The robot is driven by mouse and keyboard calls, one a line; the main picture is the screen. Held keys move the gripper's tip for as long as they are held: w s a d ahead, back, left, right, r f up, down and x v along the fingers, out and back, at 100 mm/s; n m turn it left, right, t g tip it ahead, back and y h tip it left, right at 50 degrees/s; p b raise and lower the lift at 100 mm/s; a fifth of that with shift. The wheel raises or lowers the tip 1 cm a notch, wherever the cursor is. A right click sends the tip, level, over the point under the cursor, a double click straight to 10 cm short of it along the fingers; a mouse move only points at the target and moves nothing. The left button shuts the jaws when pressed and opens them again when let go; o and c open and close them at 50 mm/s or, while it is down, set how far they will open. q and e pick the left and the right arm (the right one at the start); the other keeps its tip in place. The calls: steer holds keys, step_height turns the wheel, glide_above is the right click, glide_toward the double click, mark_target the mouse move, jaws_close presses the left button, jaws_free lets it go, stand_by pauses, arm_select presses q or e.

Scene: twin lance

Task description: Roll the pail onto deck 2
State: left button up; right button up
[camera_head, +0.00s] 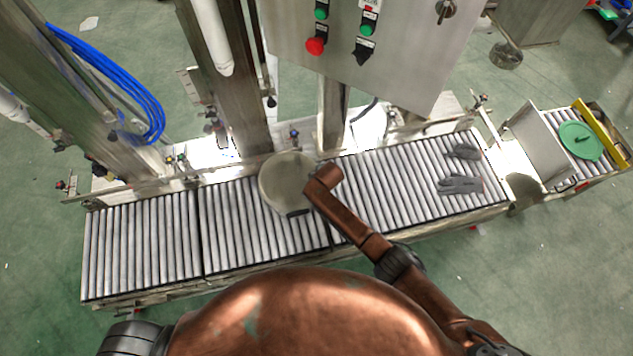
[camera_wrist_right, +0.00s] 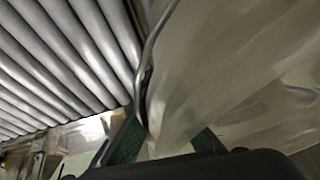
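No deck numbers are readable. My right arm reaches to the pail's right side in the head view, and its gripper is hidden there. My left gripper is out of view.
Grey gloves (camera_head: 461,184) lie on the right section. The left roller section (camera_head: 140,240) is bare. A control box (camera_head: 370,45) and steel posts stand behind the line. A green lid (camera_head: 580,140) lies on a separate roller stand at far right.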

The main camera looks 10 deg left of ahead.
steer(key=o, duration=0.5)
steer(key=v, duration=1.2)
